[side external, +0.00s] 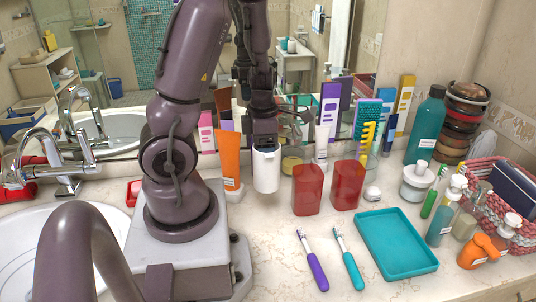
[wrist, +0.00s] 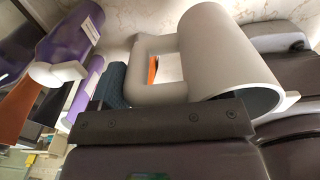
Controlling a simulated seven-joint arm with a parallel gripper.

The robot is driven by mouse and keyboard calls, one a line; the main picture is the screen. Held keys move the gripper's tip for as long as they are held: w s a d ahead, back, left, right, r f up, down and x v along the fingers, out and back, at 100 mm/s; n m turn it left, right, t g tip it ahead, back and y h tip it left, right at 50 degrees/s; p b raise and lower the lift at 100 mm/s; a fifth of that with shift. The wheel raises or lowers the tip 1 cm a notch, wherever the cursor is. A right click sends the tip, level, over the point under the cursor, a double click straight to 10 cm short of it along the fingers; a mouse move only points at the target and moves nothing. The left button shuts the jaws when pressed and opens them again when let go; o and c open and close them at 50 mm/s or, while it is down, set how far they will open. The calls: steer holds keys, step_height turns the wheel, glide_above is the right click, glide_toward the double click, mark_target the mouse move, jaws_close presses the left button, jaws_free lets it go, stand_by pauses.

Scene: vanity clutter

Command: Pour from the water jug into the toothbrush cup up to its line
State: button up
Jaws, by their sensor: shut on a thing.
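My gripper (side external: 264,141) is shut on the white water jug (side external: 266,170), which hangs about upright above the counter, left of two red cups. In the wrist view the jug (wrist: 215,60) shows its handle (wrist: 148,70) close to my gripper and part of its dark opening; any water in it cannot be made out. The two translucent red cups, a left one (side external: 306,190) and a right one (side external: 348,186), stand upright side by side. I cannot tell which is the toothbrush cup, and no fill line is clear on either.
A purple toothbrush (side external: 314,264) and a teal toothbrush (side external: 350,264) lie in front of the cups. A teal tray (side external: 397,243) lies to their right. An orange tube (side external: 229,158) stands left of the jug. Tubes and bottles crowd the back by the mirror.

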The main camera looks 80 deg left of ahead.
stand_by(0.4)
step_height(320, 180, up, 8)
steer(key=shift+r, duration=0.1)
steer(key=w+d+m, duration=0.6)
steer(key=w+m, duration=0.3)
steer(key=m, duration=0.5)
steer(key=w+d+m, duration=0.5)
steer(key=w+m, duration=0.4)
steer(key=m, duration=0.4)
step_height(320, 180, down, 5)
steer(key=shift+w+d+r, duration=0.1)
steer(key=shift+d, duration=0.05)
stand_by(0.4)
